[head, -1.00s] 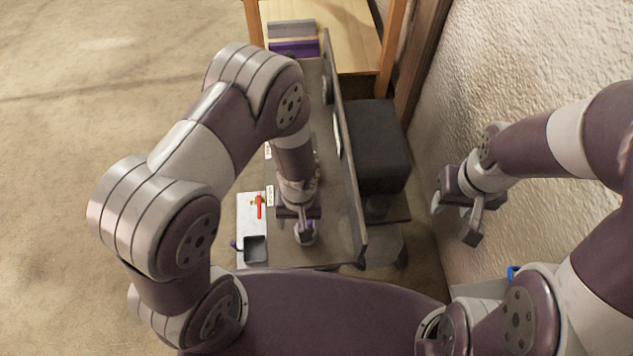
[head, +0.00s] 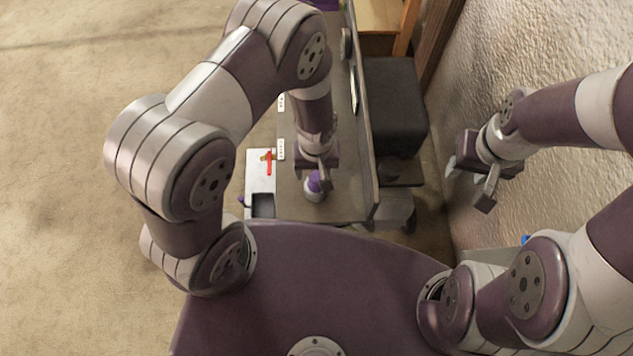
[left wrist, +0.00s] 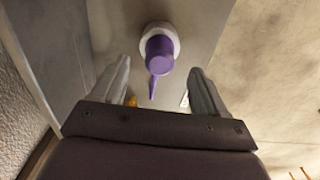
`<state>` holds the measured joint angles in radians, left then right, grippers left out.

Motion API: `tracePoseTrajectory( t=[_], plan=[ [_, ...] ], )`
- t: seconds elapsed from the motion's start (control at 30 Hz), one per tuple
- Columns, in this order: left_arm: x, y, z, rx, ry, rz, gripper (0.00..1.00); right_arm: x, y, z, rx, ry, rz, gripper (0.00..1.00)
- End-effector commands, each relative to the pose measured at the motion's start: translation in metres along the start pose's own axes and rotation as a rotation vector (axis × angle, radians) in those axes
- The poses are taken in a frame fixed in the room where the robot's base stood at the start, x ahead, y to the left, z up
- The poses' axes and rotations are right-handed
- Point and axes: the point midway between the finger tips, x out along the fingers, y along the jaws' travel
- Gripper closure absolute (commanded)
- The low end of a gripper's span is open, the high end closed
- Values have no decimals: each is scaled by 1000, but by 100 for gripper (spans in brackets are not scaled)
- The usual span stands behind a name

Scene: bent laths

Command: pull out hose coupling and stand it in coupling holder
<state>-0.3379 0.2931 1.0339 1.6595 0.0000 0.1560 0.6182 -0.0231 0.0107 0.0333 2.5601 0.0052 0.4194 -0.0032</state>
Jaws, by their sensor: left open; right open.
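A purple piece with a thin spout-like arm and a pale round base, which looks like the hose coupling (head: 314,184), stands on the grey bench top. In the left wrist view the coupling (left wrist: 159,48) is ahead of and between the fingertips, with its thin arm pointing back towards the palm. My left gripper (head: 323,178) is open close above the coupling and partly covers it. In the left wrist view the open left gripper (left wrist: 160,68) has nothing clamped. My right gripper (head: 468,186) is open and empty by the wall. I cannot tell which piece is the coupling holder.
A white plate (head: 259,176) with a red lever (head: 269,163) and a dark square recess (head: 263,206) lies at the bench's left edge. An upright panel (head: 361,110) runs along the bench's right side. A dark box (head: 394,105) stands beyond it. The textured wall is at right.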

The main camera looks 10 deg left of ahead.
Motion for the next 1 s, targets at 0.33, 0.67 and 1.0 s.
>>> tracePoseTrajectory(
  t=[0.33,0.67,1.0],
  plan=[
    [52,0,0,0,0,0,27,42,0,5,0,0,0,55],
    [56,0,0,0,1,1,27,43,0,5,0,0,0,55],
    [55,0,0,0,1,0,27,42,0,5,0,0,0,55]
  ],
)
